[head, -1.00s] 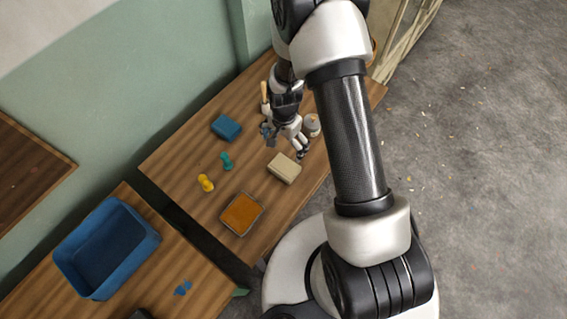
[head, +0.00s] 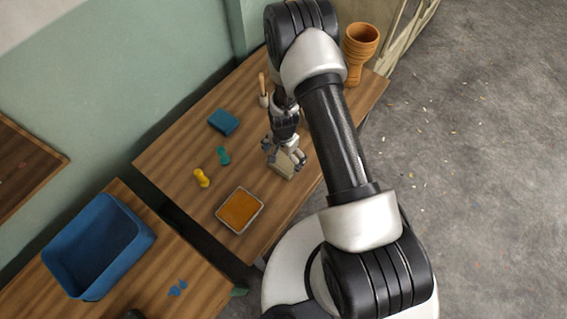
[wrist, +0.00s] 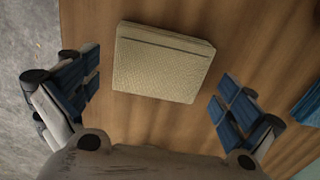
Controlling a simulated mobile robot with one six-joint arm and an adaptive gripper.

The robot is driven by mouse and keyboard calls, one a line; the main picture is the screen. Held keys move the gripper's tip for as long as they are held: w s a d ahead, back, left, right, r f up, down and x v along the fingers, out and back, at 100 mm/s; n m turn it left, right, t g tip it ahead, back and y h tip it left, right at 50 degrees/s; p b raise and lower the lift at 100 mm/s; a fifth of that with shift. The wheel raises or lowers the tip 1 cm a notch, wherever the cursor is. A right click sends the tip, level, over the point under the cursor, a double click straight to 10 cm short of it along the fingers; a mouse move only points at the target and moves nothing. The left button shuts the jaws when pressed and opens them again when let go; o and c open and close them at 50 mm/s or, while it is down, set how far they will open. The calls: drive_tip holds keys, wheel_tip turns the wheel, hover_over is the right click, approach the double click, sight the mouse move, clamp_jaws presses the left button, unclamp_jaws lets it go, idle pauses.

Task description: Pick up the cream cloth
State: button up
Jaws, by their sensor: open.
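The cream cloth (wrist: 162,65) is a folded, textured block lying flat on the wooden table. In the wrist view it sits ahead of and between my open fingers, with a gap on both sides. In the head view my gripper (head: 284,153) is over the cloth (head: 284,171) and hides part of it. My gripper (wrist: 155,100) is open and empty, with its blue-padded fingers spread wide.
The wooden table (head: 180,150) also holds a blue block (head: 223,122), teal (head: 223,156) and yellow (head: 201,178) pegs, and an orange-filled tray (head: 260,211). A blue bin (head: 140,243) stands on the near table. A terracotta goblet (head: 359,45) stands at the far end.

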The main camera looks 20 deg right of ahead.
sight(283, 161)
wheel_tip(283, 161, down, 3)
drive_tip(key=shift+r, duration=0.2)
drive_tip(key=shift+c, duration=0.2)
drive_tip(key=c, duration=0.7)
drive_tip(key=shift+r, duration=0.15)
wheel_tip(283, 161, up, 20)
drive_tip(key=p, duration=0.5)
